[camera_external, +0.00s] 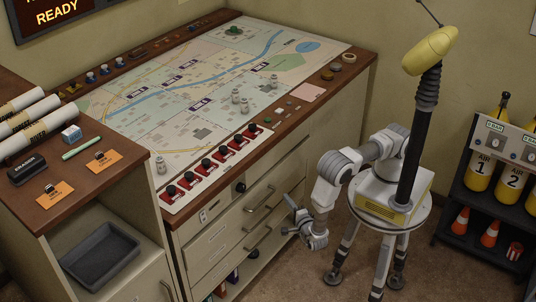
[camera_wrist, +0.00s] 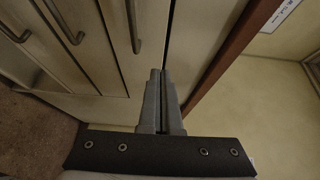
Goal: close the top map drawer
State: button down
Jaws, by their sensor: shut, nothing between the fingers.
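The top map drawer is a beige front with a dark bar handle (camera_external: 259,200), high on the console's front. In the wrist view its front (camera_wrist: 118,70) fills the middle, with its handle (camera_wrist: 132,25) at the top. A dark narrow gap runs along its upper edge, beside the panel above. I cannot tell clearly how far the drawer stands out. My gripper (camera_wrist: 160,75) is shut and empty, its two grey fingers together in front of that upper edge. I cannot tell whether they touch. In the external view my gripper (camera_external: 297,218) is small, right of the handle.
Lower drawers with handles (camera_external: 259,238) sit below. The brown console top (camera_external: 352,68) carries a map and a row of red switches (camera_external: 205,165). An air-bottle rack (camera_external: 480,212) stands at the right. Open carpet (camera_external: 275,280) lies in front of the drawers.

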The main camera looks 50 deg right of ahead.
aim_at(280, 166)
jog(key=w+d+m+g+h, duration=0.1)
jog(key=w+d, duration=0.2)
jog(key=d, duration=0.1)
jog(key=w+d+m+g+h+b, duration=0.1)
jog(key=w+d, duration=0.2)
jog(key=d, duration=0.2)
jog(key=w+d+m+g+h+b, duration=0.1)
jog(key=w+d+h, duration=0.1)
jog(key=w+d, duration=0.1)
jog(key=shift+w+d, duration=0.35)
jog(key=shift+d, duration=0.45)
jog(key=shift+w+r, duration=0.1)
jog(key=shift+w, duration=0.4)
jog(key=shift+w+r, duration=0.1)
jog(key=shift+w, duration=1.05)
